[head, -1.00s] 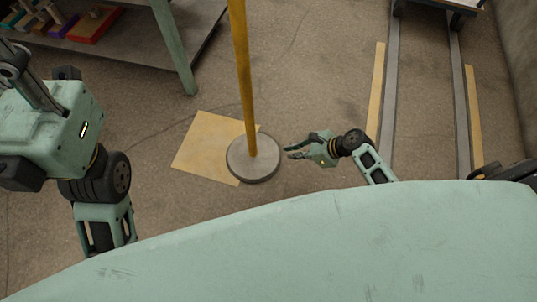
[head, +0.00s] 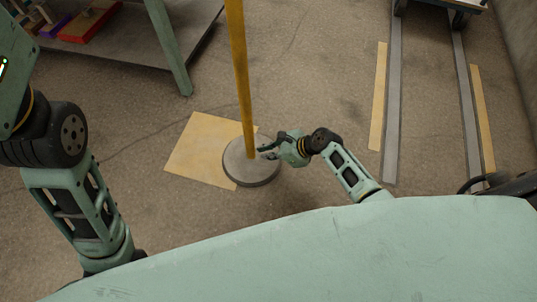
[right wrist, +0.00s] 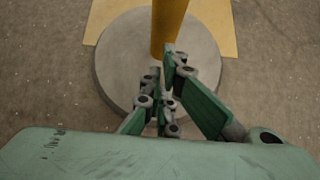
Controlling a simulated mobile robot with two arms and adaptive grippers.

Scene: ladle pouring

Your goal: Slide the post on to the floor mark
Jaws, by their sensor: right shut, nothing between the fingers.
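The yellow post (head: 240,80) stands upright on a round grey base (head: 250,175). The base covers the right corner of the tan square floor mark (head: 200,150); most of the mark lies bare to the left. My right gripper (head: 262,153) is shut and empty, low over the right part of the base, its fingertips just right of the post. In the right wrist view, its fingers (right wrist: 165,75) reach over the base (right wrist: 120,60) to the foot of the post (right wrist: 168,25); I cannot tell whether they touch. The mark (right wrist: 215,22) shows behind. My left arm shows at left, its gripper outside the picture.
A shelf unit (head: 140,60) with a green leg (head: 170,50) and coloured blocks stands at the upper left. Two grey floor rails (head: 392,110) with tan strips beside them lie at right, with a cart (head: 455,10) at their far end.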

